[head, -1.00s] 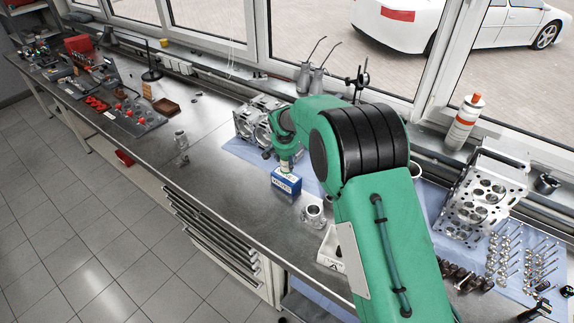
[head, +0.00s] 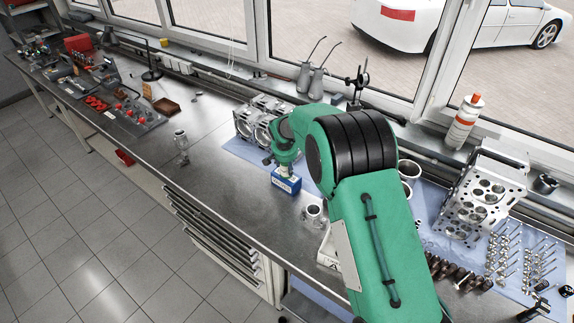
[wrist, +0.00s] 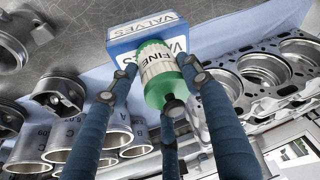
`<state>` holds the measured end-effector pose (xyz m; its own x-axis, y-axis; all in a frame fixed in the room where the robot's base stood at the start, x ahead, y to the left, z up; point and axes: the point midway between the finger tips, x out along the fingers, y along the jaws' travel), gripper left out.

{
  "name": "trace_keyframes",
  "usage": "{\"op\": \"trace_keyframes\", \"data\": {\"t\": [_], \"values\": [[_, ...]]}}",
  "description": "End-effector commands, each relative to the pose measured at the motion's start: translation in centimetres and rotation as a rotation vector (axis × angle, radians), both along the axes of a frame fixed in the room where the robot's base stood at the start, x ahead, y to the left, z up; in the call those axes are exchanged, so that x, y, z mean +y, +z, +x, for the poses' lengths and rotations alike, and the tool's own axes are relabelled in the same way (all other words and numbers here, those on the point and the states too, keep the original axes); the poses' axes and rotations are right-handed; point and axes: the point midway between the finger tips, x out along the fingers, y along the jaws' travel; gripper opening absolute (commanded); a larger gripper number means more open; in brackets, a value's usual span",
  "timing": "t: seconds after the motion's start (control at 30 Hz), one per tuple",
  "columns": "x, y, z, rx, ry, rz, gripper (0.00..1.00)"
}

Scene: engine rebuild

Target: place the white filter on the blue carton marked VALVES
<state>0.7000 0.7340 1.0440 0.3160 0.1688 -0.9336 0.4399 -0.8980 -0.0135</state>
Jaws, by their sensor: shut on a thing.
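The white filter (wrist: 158,66) has green ends and a printed label. In the wrist view it sits between the dark blue fingers of my gripper (wrist: 160,84), which is shut on it. In the head view the filter (head: 286,171) shows as a small pale patch below my gripper (head: 285,163). The blue carton marked VALVES (head: 286,184) stands on the bench directly under the filter. The carton (wrist: 130,43) also shows just beyond the filter in the wrist view. The filter's base overlaps the carton's top; I cannot tell whether they touch.
An engine block (head: 247,128) stands close behind the carton on a blue mat. A metal piston (head: 313,214) is to the right, and another part (head: 181,146) stands to the left. The cylinder head (head: 482,195) is far right. The bench left of the carton is mostly clear.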

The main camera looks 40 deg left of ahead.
Motion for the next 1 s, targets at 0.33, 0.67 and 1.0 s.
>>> {"op": "trace_keyframes", "data": {"t": [0.33, 0.67, 1.0], "values": [[0.0, -0.2, 0.0, 0.0, 0.0, 0.0, 0.68], [0.0, -0.1, 0.0, 0.0, 0.0, 0.0, 0.68], [-0.3, 1.8, -0.5, -0.001, 0.0, 0.0, 0.68]]}}
